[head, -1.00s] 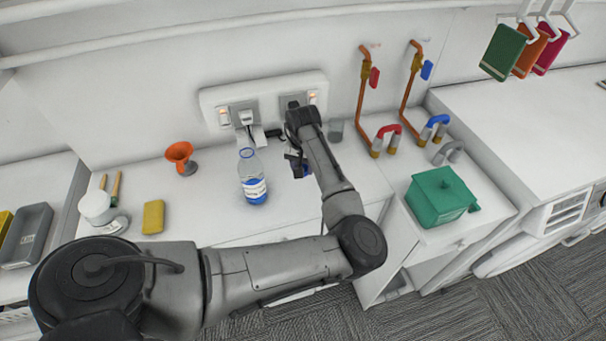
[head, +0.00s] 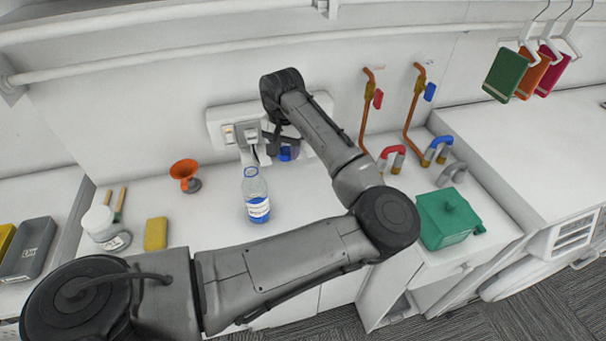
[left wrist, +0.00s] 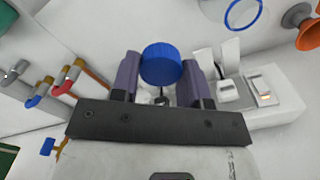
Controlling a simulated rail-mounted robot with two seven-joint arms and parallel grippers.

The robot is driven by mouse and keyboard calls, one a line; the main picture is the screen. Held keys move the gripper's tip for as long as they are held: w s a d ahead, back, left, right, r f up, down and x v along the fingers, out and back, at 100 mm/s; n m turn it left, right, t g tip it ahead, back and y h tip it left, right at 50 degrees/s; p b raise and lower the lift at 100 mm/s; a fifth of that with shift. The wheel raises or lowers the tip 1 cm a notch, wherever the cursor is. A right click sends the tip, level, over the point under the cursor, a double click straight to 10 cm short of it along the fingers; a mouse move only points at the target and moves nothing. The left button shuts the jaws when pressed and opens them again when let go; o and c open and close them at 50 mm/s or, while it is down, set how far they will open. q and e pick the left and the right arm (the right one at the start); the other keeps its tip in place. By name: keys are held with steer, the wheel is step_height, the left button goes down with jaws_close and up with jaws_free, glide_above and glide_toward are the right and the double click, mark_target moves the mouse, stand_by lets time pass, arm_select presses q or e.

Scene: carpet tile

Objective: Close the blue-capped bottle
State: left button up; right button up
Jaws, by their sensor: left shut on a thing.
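The bottle (head: 256,197) stands upright on the white counter in the head view. It is clear, with a white label, blue at the base and an uncapped neck. My left gripper (head: 287,148) is raised behind it and to its right, partly hidden by my arm. The blue cap (left wrist: 162,64) is between its fingers in the left wrist view, and the gripper (left wrist: 160,82) is shut on it. The cap also shows small in the head view (head: 287,154). It is apart from the bottle. A blue ring at the wrist view's top edge appears to be the bottle's rim. My right gripper is not in view.
An orange funnel (head: 184,173), a yellow sponge (head: 156,233) and a white container (head: 98,222) stand left of the bottle. Wall sockets with plugs (head: 250,133) are behind it. Copper pipes (head: 414,105) and a green box (head: 447,220) are to the right.

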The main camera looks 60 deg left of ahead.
arm_select(q)
steer(key=s+d+r, duration=0.4)
steer(key=s+r, duration=0.3)
steer(key=s, duration=0.1)
steer(key=s+d+r, duration=0.4)
steer(key=s+r, duration=0.3)
steer(key=s, duration=0.2)
steer(key=shift+s+d, duration=0.15)
steer(key=shift+s, duration=0.15)
steer(key=shift+s+r, duration=0.1)
